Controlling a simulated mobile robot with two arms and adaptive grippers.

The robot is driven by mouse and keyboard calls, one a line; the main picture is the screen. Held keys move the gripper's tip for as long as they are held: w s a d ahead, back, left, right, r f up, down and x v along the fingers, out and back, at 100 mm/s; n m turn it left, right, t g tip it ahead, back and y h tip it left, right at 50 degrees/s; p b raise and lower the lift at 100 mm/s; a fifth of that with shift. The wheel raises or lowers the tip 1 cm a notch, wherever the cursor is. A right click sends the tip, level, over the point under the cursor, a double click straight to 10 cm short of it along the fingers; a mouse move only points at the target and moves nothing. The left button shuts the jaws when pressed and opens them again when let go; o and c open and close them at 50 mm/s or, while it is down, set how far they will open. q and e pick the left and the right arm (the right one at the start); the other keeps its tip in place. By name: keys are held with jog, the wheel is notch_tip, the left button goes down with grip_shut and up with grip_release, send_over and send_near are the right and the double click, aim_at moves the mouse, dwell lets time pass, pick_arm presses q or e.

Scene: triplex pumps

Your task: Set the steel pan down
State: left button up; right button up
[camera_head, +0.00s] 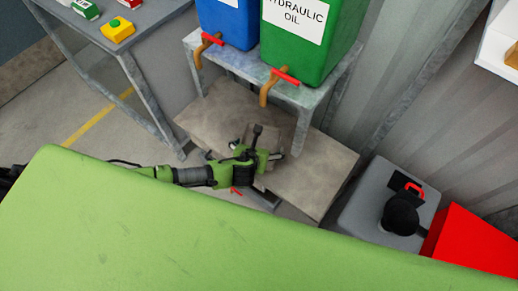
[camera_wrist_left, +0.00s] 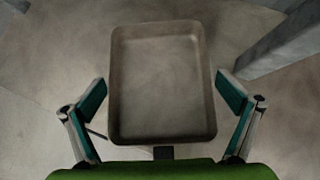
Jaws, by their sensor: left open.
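The steel pan (camera_wrist_left: 162,85) is a shallow, empty rectangular tray with rounded corners. In the wrist view it lies just ahead of my left gripper (camera_wrist_left: 165,105), whose two fingers are spread to either side with a gap to each pan edge. The gripper is open and not clamped on the pan. In the head view my left gripper (camera_head: 268,160) is over the low brownish-grey platform (camera_head: 300,178) under the oil stand. The pan (camera_head: 236,133) is partly hidden there behind the gripper. It looks flat on the platform. My right gripper is in neither view.
A blue container (camera_head: 228,22) and a green hydraulic oil container (camera_head: 305,45) with taps stand on a metal stand (camera_head: 225,58) above the platform. Its leg shows close by at the right of the wrist view. A grey box (camera_head: 365,200) and a red object (camera_head: 475,240) are at right.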

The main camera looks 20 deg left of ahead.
pick_arm(q)
jog(key=c, duration=1.1)
jog(key=shift+c, duration=0.7)
jog(key=shift+r, duration=0.15)
